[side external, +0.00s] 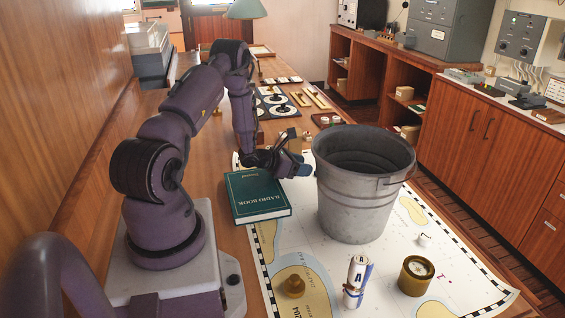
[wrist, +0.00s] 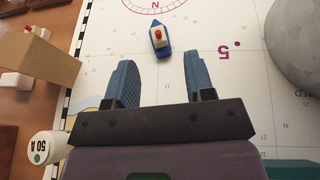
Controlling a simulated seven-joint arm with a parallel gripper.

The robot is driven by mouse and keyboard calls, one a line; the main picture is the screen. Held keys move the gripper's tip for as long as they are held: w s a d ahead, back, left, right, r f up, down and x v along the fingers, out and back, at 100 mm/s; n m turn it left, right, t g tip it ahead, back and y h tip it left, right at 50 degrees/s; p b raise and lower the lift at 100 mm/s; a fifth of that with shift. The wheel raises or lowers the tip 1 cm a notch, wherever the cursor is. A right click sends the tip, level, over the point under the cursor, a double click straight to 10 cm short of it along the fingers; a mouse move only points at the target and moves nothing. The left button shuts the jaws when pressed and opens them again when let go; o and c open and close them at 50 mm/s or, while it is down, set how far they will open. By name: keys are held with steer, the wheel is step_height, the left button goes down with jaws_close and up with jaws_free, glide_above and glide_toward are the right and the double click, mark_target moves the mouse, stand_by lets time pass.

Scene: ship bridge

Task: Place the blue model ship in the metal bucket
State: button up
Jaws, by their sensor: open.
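The blue model ship (wrist: 160,40) is small, with a white and red top, and lies on the white chart just beyond my fingertips in the wrist view, roughly centred between them. I cannot make it out in the side view. My gripper (wrist: 158,70) is open and empty, fingers apart. In the side view my gripper (side external: 300,164) is low over the chart, left of the metal bucket (side external: 352,205). The grey bucket stands upright on the chart; its curved side also shows at the right of the wrist view (wrist: 297,45).
A green radio book (side external: 257,194) lies near my gripper. A tan block (wrist: 38,62) and a white cylinder (wrist: 44,148) are left of my gripper.

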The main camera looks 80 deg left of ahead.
steer(key=v, duration=0.8)
steer(key=shift+o, duration=1.1)
steer(key=shift+s+r, duration=0.1)
steer(key=shift+s, duration=0.2)
steer(key=shift+r, duration=0.1)
